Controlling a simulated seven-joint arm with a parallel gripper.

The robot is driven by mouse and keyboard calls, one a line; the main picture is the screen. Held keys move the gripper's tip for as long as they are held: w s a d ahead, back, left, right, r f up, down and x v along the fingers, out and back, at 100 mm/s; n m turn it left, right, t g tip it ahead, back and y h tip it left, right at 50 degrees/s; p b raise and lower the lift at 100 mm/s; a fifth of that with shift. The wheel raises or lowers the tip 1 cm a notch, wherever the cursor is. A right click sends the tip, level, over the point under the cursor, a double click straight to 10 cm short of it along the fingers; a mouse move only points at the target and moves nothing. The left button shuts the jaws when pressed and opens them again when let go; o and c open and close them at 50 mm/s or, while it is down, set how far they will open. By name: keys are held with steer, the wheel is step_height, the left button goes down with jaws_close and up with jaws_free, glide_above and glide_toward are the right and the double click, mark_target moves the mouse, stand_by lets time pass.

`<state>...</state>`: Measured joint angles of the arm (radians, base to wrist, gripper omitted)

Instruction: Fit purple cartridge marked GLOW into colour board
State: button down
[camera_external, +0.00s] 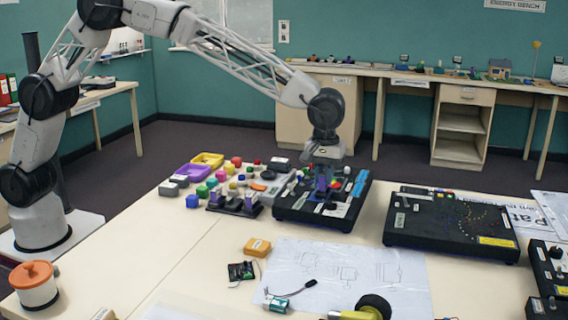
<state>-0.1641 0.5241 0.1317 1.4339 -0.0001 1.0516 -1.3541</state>
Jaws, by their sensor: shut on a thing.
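The colour board (296,213) is a black, low box near the middle of the table, with coloured pieces and a blue strip along its right side. My gripper (322,178) points down over the middle of this board. It is shut on a small purple piece, which looks like the purple cartridge (321,184). The GLOW marking is too small to read. The cartridge's lower end is at or just above the board; I cannot tell whether it sits in a slot. My gripper hides part of the board's far side.
A small black rack (223,207) stands left of the board. Purple (193,173) and yellow (207,160) trays and several coloured pieces lie further left. Another black board (452,234) is to the right. A paper sheet (345,270) and an orange-lidded jar (36,287) are in front.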

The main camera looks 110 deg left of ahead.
steer(key=shift+f, duration=0.8)
stand_by(1.1)
steer(key=c, duration=0.6)
jaws_free()
steer(key=shift+r, duration=0.15)
steer(key=shift+r, duration=3.35)
